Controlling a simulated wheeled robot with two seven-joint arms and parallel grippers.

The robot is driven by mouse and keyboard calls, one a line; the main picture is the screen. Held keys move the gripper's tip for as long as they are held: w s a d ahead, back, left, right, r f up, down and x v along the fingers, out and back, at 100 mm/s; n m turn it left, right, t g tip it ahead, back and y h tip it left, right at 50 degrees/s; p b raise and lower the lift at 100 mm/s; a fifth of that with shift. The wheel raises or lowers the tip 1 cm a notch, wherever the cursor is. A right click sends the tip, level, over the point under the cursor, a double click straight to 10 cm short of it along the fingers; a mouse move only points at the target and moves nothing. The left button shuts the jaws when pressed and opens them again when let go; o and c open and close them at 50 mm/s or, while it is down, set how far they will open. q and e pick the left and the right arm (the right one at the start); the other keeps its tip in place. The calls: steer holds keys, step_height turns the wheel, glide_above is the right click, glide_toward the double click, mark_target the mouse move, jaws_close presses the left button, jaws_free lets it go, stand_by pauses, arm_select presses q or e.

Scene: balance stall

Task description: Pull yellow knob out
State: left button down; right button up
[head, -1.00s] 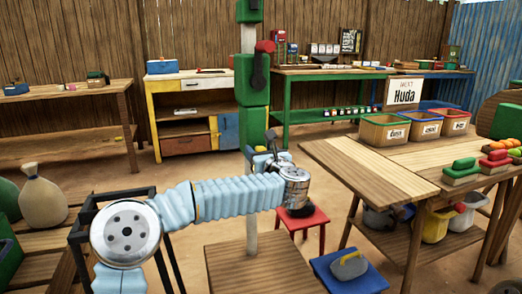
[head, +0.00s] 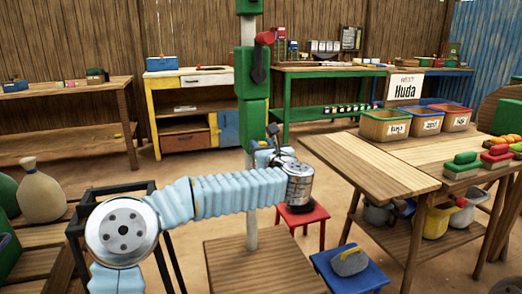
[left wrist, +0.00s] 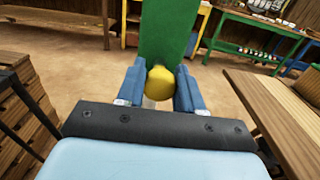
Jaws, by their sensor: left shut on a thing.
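The yellow knob (left wrist: 160,82) sits at the lower end of a green block (left wrist: 167,32) in the left wrist view. My left gripper (left wrist: 160,72) has a blue finger on each side of the knob and is shut on it. In the head view my left gripper (head: 264,156) is at the pale post (head: 252,222), just below the green block (head: 252,122). The knob is hidden there by the gripper and wrist. My right gripper is in neither view.
A red-ended dark lever (head: 261,62) is on the post above. A red stool (head: 303,217) and a blue stool (head: 347,276) with a grey, yellow-handled weight (head: 349,262) stand near its base. A wooden table (head: 372,163) is close on the right.

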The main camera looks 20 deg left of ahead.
arm_select(q)
steer(key=shift+b+v, duration=0.55)
steer(key=shift+v, duration=0.45)
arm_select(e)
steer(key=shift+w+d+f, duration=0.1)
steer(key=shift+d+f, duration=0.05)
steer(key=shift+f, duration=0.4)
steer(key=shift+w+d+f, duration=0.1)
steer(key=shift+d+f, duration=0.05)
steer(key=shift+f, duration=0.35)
arm_select(q)
steer(key=shift+d+f, duration=0.1)
steer(key=c, duration=0.8)
jaws_free()
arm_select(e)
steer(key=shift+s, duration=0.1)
arm_select(q)
steer(key=shift+s, duration=0.15)
steer(key=b+v, duration=0.2)
steer(key=v, duration=1.1)
steer(key=shift+s+d, duration=0.25)
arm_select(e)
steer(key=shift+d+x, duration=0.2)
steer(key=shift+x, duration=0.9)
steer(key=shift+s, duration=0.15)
